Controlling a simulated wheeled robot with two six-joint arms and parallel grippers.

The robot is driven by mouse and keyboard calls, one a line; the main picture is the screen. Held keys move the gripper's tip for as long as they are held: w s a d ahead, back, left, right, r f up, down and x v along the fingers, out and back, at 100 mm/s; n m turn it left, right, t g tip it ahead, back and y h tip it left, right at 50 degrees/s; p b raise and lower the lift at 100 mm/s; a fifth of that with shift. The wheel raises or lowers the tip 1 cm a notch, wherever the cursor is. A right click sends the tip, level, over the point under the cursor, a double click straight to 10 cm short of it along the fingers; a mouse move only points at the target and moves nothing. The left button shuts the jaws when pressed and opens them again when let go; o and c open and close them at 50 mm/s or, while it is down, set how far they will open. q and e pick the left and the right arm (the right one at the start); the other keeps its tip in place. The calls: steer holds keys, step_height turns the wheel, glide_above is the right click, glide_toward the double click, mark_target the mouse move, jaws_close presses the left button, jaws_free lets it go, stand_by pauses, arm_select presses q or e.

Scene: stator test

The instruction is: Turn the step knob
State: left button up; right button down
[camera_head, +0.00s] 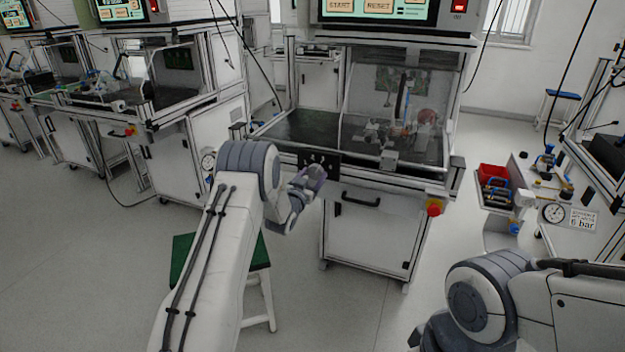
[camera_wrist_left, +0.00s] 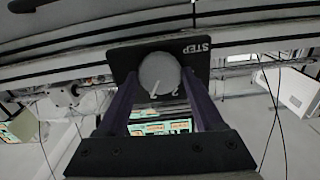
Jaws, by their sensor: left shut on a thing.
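The step knob (camera_wrist_left: 159,72) is a round grey knob with a white pointer mark, on a small black plate (camera_wrist_left: 203,62) printed "STEP". In the left wrist view it sits between the two purple fingers of my left gripper (camera_wrist_left: 158,84), which is shut on it. A digit 2 shows on the plate beside the pointer; other marks are hidden. In the head view my left gripper (camera_head: 316,177) reaches the black plate (camera_head: 320,160) on the front edge of the middle test bench, and its fingers hide part of the plate. My right gripper is out of view.
The test bench (camera_head: 365,235) has a clear-walled enclosure and a red-yellow emergency button (camera_head: 434,208) right of the plate. A green stool (camera_head: 186,262) stands below my left arm. A red bin (camera_head: 493,174) and pressure gauge (camera_head: 554,213) are at right.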

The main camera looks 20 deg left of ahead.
arm_select(q)
steer(key=m+b, duration=0.3)
steer(key=m, duration=0.1)
steer(key=shift+f+b, duration=0.2)
steer(key=shift+b, duration=0.2)
steer(key=shift+r+m+b, duration=0.15)
steer(key=shift+m+b, duration=1.25)
steer(key=shift+m, duration=0.4)
steer(key=shift+d, duration=0.1)
steer(key=o, duration=1.4)
steer(key=s, duration=1)
steer(key=shift+s+a, duration=0.2)
steer(key=shift+s, duration=0.05)
